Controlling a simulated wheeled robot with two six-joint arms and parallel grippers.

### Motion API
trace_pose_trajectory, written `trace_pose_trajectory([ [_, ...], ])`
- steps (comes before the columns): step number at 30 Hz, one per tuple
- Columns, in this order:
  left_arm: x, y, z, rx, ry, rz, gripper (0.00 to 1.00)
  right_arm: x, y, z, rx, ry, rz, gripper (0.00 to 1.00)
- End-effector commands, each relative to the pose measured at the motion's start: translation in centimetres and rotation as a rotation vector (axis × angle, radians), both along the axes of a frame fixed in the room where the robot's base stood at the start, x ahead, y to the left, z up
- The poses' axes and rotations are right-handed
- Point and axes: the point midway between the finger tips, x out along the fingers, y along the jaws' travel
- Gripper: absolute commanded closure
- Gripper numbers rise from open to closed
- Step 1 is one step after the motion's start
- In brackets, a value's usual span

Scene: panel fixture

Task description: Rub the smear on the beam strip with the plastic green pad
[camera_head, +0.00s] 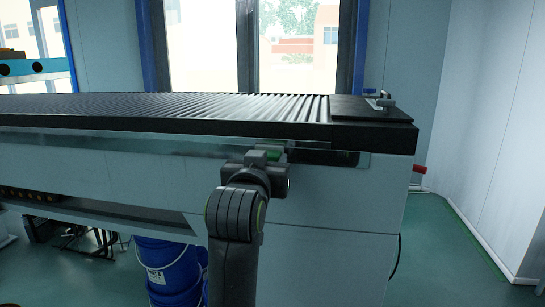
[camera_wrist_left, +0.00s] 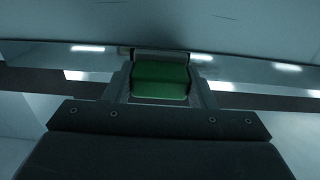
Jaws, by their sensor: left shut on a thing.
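The beam strip (camera_head: 135,143) is a shiny, reflective band below the dark ribbed top, on the front of the pale beam. It crosses the left wrist view (camera_wrist_left: 85,63) with bright reflections. My left gripper (camera_head: 268,157) is shut on the green pad (camera_wrist_left: 160,82), which sits between its fingers.
The ribbed top (camera_head: 180,108) overhangs the strip, with a dark end plate (camera_head: 370,110) carrying a small metal fitting. A blue bucket (camera_head: 170,270) stands on the floor below. A red handle (camera_head: 419,169) sticks out at the beam's right end. The floor at right is clear.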

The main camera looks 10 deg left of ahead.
Motion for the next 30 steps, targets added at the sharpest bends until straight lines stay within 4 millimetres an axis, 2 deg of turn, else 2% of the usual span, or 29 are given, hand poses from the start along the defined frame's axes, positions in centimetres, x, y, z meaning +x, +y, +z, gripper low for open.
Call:
trace_pose_trajectory([
  [7, 0.0, 2.4, 0.3, 0.003, 0.003, 0.005, 0.71, 0.0, 0.0, 2.2, 0.000, 0.000, 0.000, 0.64],
  [17, 0.0, 3.8, 0.2, 0.002, 0.000, 0.002, 0.71, 0.0, 0.0, 3.2, 0.000, 0.000, 0.000, 0.64],
  [24, 0.2, 5.9, 0.3, 0.003, 0.002, 0.004, 0.71, 0.0, 0.0, 5.0, 0.000, 0.000, 0.000, 0.64],
  [30, 0.3, 7.0, 0.1, 0.001, 0.001, 0.002, 0.71, 0.0, 0.0, 5.7, 0.000, -0.001, 0.000, 0.64],
])
